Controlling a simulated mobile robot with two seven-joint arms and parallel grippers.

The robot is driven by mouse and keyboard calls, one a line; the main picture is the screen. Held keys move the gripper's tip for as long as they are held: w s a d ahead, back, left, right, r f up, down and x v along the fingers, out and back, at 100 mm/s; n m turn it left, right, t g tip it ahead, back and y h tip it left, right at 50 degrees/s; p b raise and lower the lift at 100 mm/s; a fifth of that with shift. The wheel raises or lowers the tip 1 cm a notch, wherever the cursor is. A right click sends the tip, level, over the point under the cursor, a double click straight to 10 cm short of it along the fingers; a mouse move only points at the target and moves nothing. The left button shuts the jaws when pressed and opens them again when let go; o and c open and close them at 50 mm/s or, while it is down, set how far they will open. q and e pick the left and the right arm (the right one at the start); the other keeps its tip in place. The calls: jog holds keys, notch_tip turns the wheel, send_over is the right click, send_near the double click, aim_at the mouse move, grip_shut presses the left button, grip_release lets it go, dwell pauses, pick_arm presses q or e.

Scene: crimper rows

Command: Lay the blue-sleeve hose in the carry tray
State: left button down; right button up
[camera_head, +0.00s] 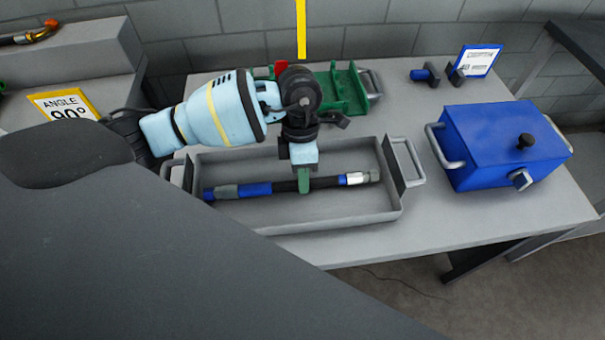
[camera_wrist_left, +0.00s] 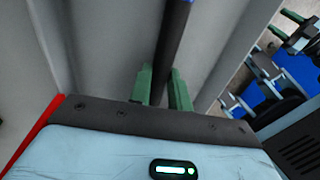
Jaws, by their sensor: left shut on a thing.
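The blue-sleeve hose (camera_head: 258,189) is black with blue sleeves and a silver fitting at its right end. It lies lengthwise within the outline of the grey carry tray (camera_head: 340,214), between its two end handles. My left gripper (camera_head: 304,184) comes down from above and is shut on the hose near its middle. In the left wrist view the green fingers (camera_wrist_left: 164,88) stand on either side of the dark hose (camera_wrist_left: 174,40). I cannot tell whether the hose touches the tray floor.
A blue lidded box (camera_head: 500,150) with metal handles stands right of the tray. A green rack (camera_head: 345,90) stands behind the tray. A blue-framed sign (camera_head: 479,61) and a small blue-and-black part (camera_head: 425,75) are at the back right. An angle sign (camera_head: 66,104) stands left.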

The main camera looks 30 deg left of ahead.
pick_arm(q)
jog(key=shift+f, duration=0.1)
dwell(0.3)
jog(key=c, duration=1.2)
grip_release()
jog(key=v, duration=0.8)
jog(key=shift+s+d+f, duration=0.1)
jog(key=shift+s, duration=0.05)
